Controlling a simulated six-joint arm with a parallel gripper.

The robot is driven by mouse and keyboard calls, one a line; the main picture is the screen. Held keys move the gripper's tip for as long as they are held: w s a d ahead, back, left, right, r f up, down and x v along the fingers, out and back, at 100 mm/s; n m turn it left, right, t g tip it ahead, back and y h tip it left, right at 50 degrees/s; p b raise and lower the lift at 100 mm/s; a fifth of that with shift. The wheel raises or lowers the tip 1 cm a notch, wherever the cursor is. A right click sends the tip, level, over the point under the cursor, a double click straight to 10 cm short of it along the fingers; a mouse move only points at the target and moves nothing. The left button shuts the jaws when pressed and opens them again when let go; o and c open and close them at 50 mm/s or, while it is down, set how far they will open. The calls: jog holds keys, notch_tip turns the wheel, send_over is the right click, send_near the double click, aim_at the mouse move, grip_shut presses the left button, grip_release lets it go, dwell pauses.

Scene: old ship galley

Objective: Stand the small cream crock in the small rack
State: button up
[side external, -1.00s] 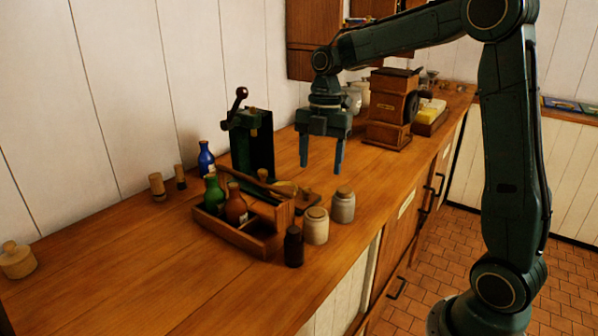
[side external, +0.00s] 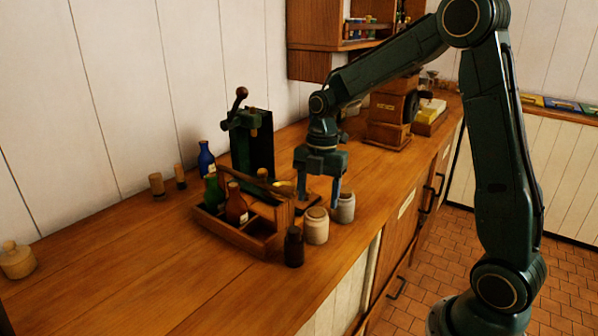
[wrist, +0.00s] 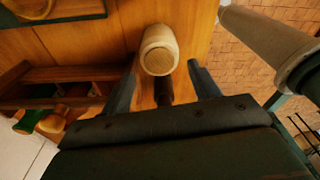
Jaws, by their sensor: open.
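The small cream crock (side external: 316,228) stands upright on the counter, with a tan lid. In the wrist view this crock (wrist: 158,52) shows between the two fingers. My gripper (side external: 318,203) is open and empty, pointing down just above and behind the crock; in the wrist view the fingers (wrist: 162,90) lie either side of it. Whether the fingers reach below its lid I cannot tell. The small wooden rack (side external: 232,236) stands left of it, holding a green bottle (side external: 213,192) and a brown bottle (side external: 236,207). A front right compartment looks empty.
A dark jar (side external: 294,248) stands in front of the cream crock. A green press (side external: 243,140) and blue bottle (side external: 206,160) are behind the rack. The counter's left part is mostly clear.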

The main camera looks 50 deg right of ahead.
aim_at(316, 212)
jog(key=shift+a+f, duration=0.2)
jog(key=shift+f, duration=2.2)
jog(key=c, duration=1)
jog(key=shift+r, duration=0.15)
notch_tip(316, 212, up, 20)
jog(key=shift+f, duration=0.1)
